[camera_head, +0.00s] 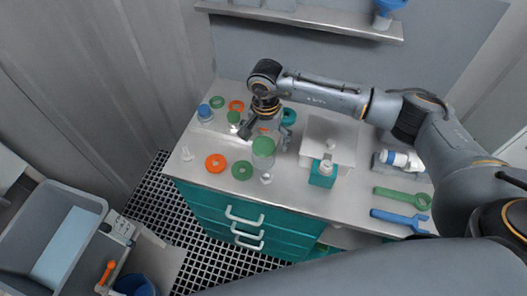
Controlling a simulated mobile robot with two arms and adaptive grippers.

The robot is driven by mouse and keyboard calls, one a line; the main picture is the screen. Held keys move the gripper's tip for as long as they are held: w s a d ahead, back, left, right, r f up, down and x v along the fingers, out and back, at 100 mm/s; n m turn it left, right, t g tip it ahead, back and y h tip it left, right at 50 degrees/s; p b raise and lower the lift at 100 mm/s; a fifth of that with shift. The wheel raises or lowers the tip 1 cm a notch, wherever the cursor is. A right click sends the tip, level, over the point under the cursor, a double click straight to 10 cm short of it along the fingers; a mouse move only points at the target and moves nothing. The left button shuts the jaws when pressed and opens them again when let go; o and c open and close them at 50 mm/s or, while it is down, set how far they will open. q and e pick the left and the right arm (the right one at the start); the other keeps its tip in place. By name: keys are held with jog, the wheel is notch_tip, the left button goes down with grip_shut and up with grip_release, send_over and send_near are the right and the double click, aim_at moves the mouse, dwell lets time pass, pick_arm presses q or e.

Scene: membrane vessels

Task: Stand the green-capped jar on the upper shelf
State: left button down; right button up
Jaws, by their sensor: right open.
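A large clear jar with a green cap (263,150) stands upright on the bench near its front edge. A smaller green-capped container (234,119) stands behind it to the left. My right gripper (266,132) points down just behind the large jar, its fingers spread and open. An orange item shows between the fingers, partly hidden; I cannot tell what it is. In this view the fingers look apart from the large jar. My left gripper is not in view.
A white box (328,138) and teal block (322,175) stand to the right. Green (400,195) and blue (400,218) wrenches lie far right. A blue-topped funnel (386,12) is on the shelf.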

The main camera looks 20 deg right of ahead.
jog(key=f+p, duration=0.1)
jog(key=f, duration=0.2)
jog(key=f+p, duration=0.1)
jog(key=shift+a+f+p, duration=0.25)
jog(key=shift+p, duration=0.1)
jog(key=shift+f, duration=0.4)
jog(key=shift+c, duration=0.3)
jog(key=c, duration=1.3)
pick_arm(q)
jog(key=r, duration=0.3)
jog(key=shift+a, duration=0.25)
